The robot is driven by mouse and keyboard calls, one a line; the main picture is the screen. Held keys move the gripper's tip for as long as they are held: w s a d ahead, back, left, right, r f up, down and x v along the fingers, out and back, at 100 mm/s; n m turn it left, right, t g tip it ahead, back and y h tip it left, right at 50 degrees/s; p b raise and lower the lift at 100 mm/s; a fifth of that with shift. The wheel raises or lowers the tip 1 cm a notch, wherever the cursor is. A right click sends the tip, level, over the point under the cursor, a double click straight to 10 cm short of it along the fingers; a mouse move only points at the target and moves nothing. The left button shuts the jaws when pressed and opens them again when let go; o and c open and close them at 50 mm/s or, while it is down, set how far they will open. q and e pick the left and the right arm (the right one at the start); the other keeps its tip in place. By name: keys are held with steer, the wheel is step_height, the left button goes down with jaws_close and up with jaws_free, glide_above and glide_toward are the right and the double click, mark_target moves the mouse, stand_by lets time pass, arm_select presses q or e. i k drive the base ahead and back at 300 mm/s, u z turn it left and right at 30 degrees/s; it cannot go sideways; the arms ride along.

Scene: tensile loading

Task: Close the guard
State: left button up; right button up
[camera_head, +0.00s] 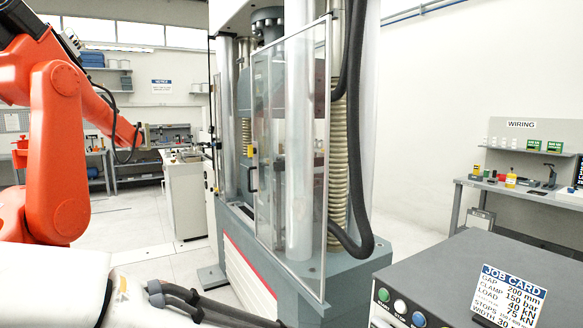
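The guard (284,150) is a clear panel in a thin metal frame. It stands upright on the near side of the grey testing machine (345,275). A dark handle with yellow ends (253,172) sits on its left edge. Left of that edge the machine's side is uncovered, with a column (226,120) showing. The panel overlaps the right part, and a pale column (300,150) shows through it. I cannot tell exactly how it is hinged or guided. Neither of my grippers can be made out in this view.
An orange arm (62,150) stands at the left, with a white body (50,285) and dark hoses (180,300) below. A control box (450,275) with buttons and a job card (508,296) is at lower right. A thick black hose (352,240) hangs beside the guard.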

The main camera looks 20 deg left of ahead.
mark_target(297, 203)
steer(key=z, duration=0.05)
steer(key=i, duration=0.15)
steer(key=u, duration=0.75)
steer(key=k, duration=0.45)
steer(key=z, duration=0.45)
steer(key=i, duration=1.1)
steer(key=u, duration=0.25)
